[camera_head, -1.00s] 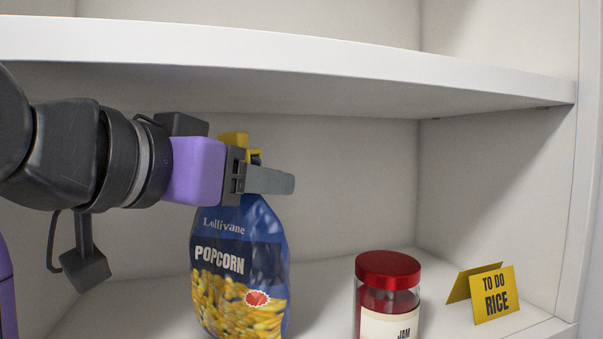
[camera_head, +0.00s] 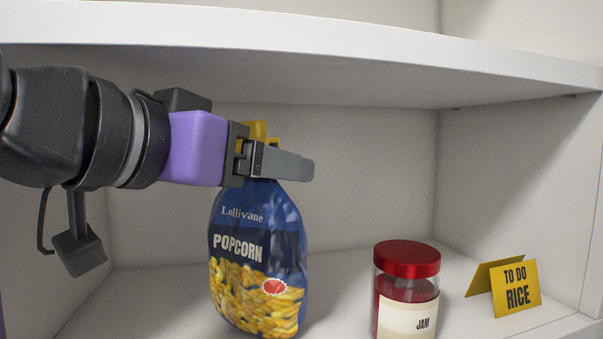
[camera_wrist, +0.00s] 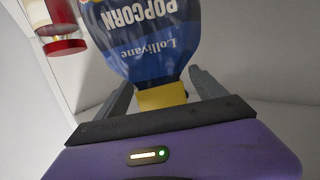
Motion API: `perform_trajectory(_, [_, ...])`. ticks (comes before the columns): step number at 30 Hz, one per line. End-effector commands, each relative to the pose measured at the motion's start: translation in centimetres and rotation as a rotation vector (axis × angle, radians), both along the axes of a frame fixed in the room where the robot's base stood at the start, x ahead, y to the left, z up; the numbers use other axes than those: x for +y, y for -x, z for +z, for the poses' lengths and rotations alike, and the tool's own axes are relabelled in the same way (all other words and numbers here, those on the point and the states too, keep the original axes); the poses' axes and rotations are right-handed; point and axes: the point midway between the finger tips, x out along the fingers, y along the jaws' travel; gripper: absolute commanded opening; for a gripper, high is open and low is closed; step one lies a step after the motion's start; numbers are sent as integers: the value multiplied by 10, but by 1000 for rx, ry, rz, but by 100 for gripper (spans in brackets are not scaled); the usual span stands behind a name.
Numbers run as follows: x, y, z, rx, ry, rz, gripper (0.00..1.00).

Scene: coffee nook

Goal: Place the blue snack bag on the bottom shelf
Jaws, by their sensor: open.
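The blue snack bag (camera_head: 258,262), printed "Lollivane POPCORN", stands upright on a white shelf (camera_head: 165,300), with a yellow clip (camera_head: 256,131) at its top. My gripper (camera_head: 280,163) comes in from the left at the bag's top and is open. Its near finger hides part of the bag's top; the far finger is hidden in the head view. In the wrist view, the fingers of my gripper (camera_wrist: 162,92) are spread on either side of the bag's neck and the yellow clip (camera_wrist: 160,96), with gaps visible.
A jam jar (camera_head: 406,292) with a red lid stands right of the bag. A yellow "TO DO RICE" card (camera_head: 517,288) stands further right. Another white shelf board (camera_head: 330,48) runs above my gripper. Shelf floor between bag and left wall is clear.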

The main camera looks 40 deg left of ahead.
Motion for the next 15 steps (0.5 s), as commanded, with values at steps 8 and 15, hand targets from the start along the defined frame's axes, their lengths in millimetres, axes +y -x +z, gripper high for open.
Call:
perform_trajectory(8, [-5, 58, 9, -4, -5, 2, 80])
perform_trajectory(15, [-7, 91, 17, -2, -2, 1, 80])
